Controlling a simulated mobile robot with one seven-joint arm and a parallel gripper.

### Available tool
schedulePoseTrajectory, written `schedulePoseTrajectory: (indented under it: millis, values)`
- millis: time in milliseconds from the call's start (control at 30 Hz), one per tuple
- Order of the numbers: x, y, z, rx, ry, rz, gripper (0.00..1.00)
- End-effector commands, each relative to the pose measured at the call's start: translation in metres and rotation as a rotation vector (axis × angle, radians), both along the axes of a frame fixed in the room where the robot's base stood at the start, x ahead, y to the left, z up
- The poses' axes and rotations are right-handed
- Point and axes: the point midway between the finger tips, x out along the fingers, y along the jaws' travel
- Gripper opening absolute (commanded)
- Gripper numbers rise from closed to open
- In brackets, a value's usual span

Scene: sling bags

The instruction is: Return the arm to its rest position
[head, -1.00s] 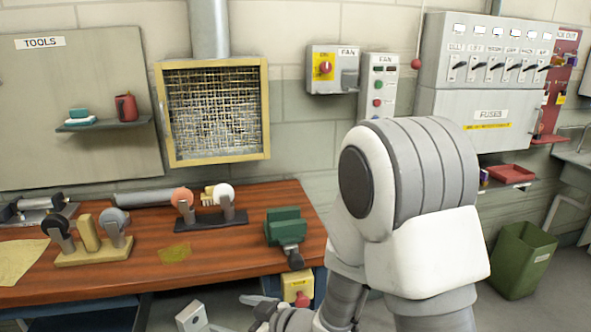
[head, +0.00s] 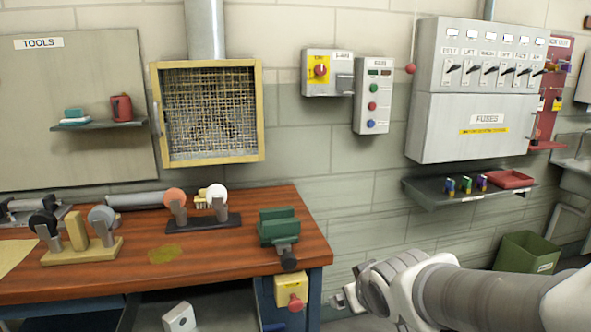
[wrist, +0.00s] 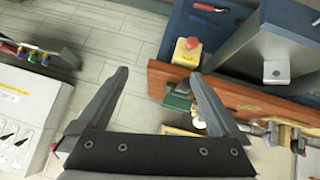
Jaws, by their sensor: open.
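My gripper (wrist: 163,82) is open, with nothing between its two dark fingers in the wrist view. In the head view my gripper (head: 338,298) is small, low in the picture, just right of the workbench (head: 215,258). My arm reaches in from the lower right corner. The workbench also shows in the wrist view (wrist: 240,95), beyond the right finger. The yellow box with a red button (head: 291,292) on the bench's front end is left of my gripper, apart from it.
A green vise (head: 279,228) sits on the bench's right end. A shelf (head: 440,193) with small coloured items and a red tray (head: 508,179) hangs below the grey fuse cabinet (head: 470,130). A green bin (head: 527,252) stands at right. Floor between bench and bin looks clear.

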Motion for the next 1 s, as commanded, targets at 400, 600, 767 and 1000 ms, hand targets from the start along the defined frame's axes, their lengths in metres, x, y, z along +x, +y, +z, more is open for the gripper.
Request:
schedulePoseTrajectory:
  millis: [400, 600, 767, 1000]
  values:
    - [-0.132, -0.033, 0.002, 0.139, 0.232, -0.253, 1.0]
    - [-0.157, -0.029, 0.036, 0.173, 0.287, -0.271, 1.0]
    - [-0.157, -0.029, 0.071, 0.171, 0.287, -0.271, 1.0]
    - [-0.157, -0.029, 0.131, 0.171, 0.287, -0.27, 1.0]
